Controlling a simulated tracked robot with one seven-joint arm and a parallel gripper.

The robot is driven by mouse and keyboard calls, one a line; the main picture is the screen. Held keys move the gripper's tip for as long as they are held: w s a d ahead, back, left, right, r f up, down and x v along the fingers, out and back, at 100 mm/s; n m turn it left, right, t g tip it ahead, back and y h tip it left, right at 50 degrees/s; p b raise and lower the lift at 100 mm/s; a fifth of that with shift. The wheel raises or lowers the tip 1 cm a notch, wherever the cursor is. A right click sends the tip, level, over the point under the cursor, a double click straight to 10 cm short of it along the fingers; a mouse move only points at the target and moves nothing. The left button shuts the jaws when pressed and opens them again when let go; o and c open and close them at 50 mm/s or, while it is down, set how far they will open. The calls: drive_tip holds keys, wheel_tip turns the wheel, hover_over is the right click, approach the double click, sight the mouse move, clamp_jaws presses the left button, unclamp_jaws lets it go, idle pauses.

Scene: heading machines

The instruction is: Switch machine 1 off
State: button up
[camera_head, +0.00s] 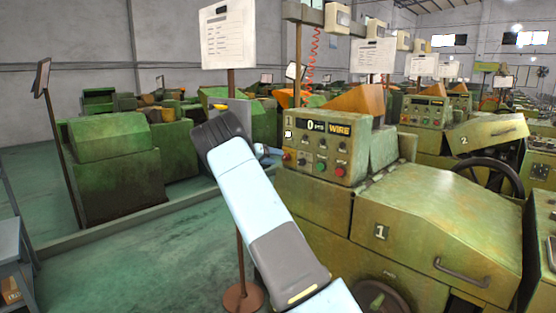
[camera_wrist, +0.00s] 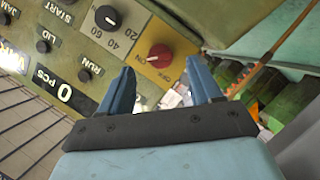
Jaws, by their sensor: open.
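Machine 1 (camera_head: 430,228) is a worn green machine with a large "1" on its hood. Its control panel (camera_head: 325,147) has a display reading 0 PCS and WIRE. At the panel's left edge is a red rotary knob (camera_head: 287,157). In the wrist view the red knob (camera_wrist: 160,52) sits on a yellowish plate with ON lettering beside it. I cannot tell its pointer's setting for sure. My gripper (camera_wrist: 160,64) is open and empty, its blue fingers to either side of the knob in the picture, seemingly short of it. In the head view, my gripper (camera_head: 265,150) is mostly hidden behind my wrist.
A dark knob (camera_wrist: 107,17) with a 20-40-60 scale is beside the red knob. A signboard (camera_head: 228,38) stands on a post behind my arm. Machine 2 (camera_head: 485,133) is at the right.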

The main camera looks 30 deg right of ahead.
sight(286, 157)
drive_tip(key=shift+x, duration=1.75)
